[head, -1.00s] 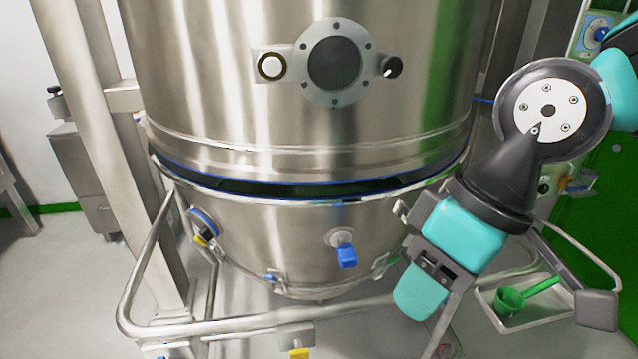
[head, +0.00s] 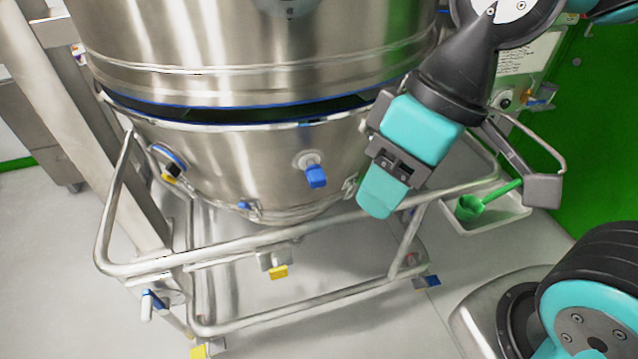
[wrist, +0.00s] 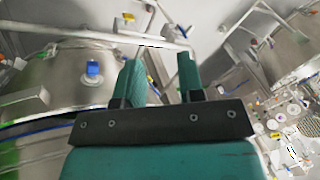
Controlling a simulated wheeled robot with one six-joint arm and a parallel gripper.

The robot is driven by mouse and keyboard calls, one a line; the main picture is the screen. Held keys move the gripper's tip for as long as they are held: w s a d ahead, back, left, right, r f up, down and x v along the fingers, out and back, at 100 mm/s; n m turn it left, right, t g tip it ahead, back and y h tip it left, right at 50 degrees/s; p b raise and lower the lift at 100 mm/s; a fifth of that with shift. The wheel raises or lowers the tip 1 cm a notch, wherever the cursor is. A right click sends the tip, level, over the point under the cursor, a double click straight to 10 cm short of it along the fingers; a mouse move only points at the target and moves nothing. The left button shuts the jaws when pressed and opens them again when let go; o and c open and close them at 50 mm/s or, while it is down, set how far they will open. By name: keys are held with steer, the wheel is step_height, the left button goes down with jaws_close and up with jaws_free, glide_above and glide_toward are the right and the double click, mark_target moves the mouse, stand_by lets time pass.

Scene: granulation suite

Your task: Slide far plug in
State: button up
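No part is clearly recognisable as the far plug. A blue-capped fitting (head: 316,176) sticks out of the front of the steel bowl; it also shows in the wrist view (wrist: 92,69). A small blue and yellow fitting (head: 541,97) shows at the panel on the green wall at right. My gripper (head: 383,192) hangs to the right of the bowl, pointing down. In the wrist view my gripper (wrist: 160,68) has its two teal fingers apart, with nothing between them. It is apart from both fittings.
A tubular steel trolley frame (head: 300,238) runs around and below the bowl, with yellow and blue tabs near its feet. A tray (head: 485,227) with a green scoop (head: 470,207) sits at right. Open floor (head: 370,325) lies in front.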

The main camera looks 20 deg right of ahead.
mark_target(319, 174)
steer(key=shift+w+f, duration=0.2)
steer(key=c, duration=0.3)
steer(key=w+f+n+t+b, duration=0.1)
steer(key=w+f, duration=0.2)
steer(key=w+f+n+b, duration=0.1)
steer(key=w+f+n, duration=0.1)
steer(key=w+f, duration=0.1)
steer(key=w+d+f+n+t+y+b, duration=0.1)
steer(key=w+f+b, duration=0.1)
steer(key=w+f, duration=0.2)
steer(key=shift+w+n+t, duration=0.25)
steer(key=shift+n+t, duration=0.05)
steer(key=shift+n, duration=0.1)
jaws_close()
steer(key=w+d+f+n+t+b, duration=0.25)
steer(key=w+d+f+n, duration=0.3)
steer(key=w+f, duration=0.35)
steer(key=shift+m+t+h, duration=0.25)
steer(key=shift+t+h, duration=0.05)
steer(key=shift+t, duration=0.05)
steer(key=shift+w+d+r+p+x, duration=0.2)
steer(key=shift+w+x, duration=0.15)
steer(key=shift+x, duration=1.65)
steer(key=shift+w+d+r+p+x, duration=0.1)
steer(key=shift+w+p+x, duration=0.2)
steer(key=shift+x, duration=1.75)
steer(key=shift+w+d+r+p+x, duration=0.15)
steer(key=shift+w+x, duration=0.25)
steer(key=shift+x, duration=1.6)
steer(key=shift+w, duration=0.15)
